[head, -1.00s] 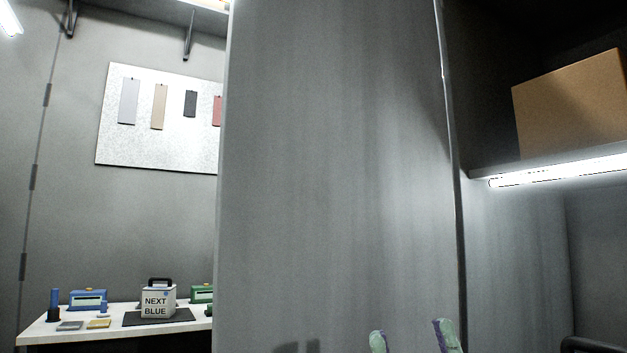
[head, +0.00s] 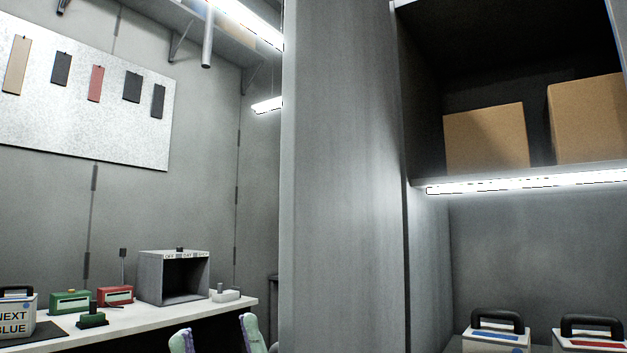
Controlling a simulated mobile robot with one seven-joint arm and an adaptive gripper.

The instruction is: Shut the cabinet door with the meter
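The grey cabinet door (head: 340,180) stands open in the middle of the head view, its free edge at left and its other edge beside the cabinet opening at right. Its lower end is cut off by the frame. Two cases with black handles stand low in the cabinet, one with a blue stripe (head: 495,337) and one with a red stripe (head: 592,340). I cannot tell which thing is the meter. My gripper (head: 216,338) shows only its green and purple fingertips at the bottom, left of the door's free edge in the picture. They are apart, with nothing seen between them.
A lit cabinet shelf (head: 520,182) holds two cardboard boxes (head: 486,138). At left, a white bench (head: 150,318) carries a NEXT BLUE case (head: 14,318), a green device (head: 70,302), a red device (head: 115,294) and an open grey box (head: 152,275).

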